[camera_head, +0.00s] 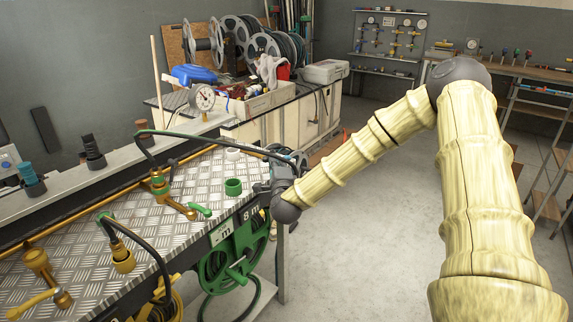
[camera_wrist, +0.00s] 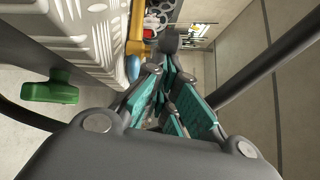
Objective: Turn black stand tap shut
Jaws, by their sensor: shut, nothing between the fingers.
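In the head view, a brass tap (camera_head: 160,186) with a green lever (camera_head: 201,210) stands on the metal-plate bench, with a dark hose looping above it. Another brass tap (camera_head: 38,262) with a yellow lever (camera_head: 33,304) is at the near left. I cannot tell for sure which is the black stand tap. My gripper (camera_head: 289,163) is beyond the bench's right edge, apart from both taps, and partly hidden by my wrist. In the wrist view, its teal fingers (camera_wrist: 178,97) are shut and empty. A green piece (camera_wrist: 50,89) shows at left there.
A brass fitting (camera_head: 122,258) carries a black hose. A green hose reel (camera_head: 232,263) hangs below the bench edge. The floor (camera_head: 342,245) at right is clear.

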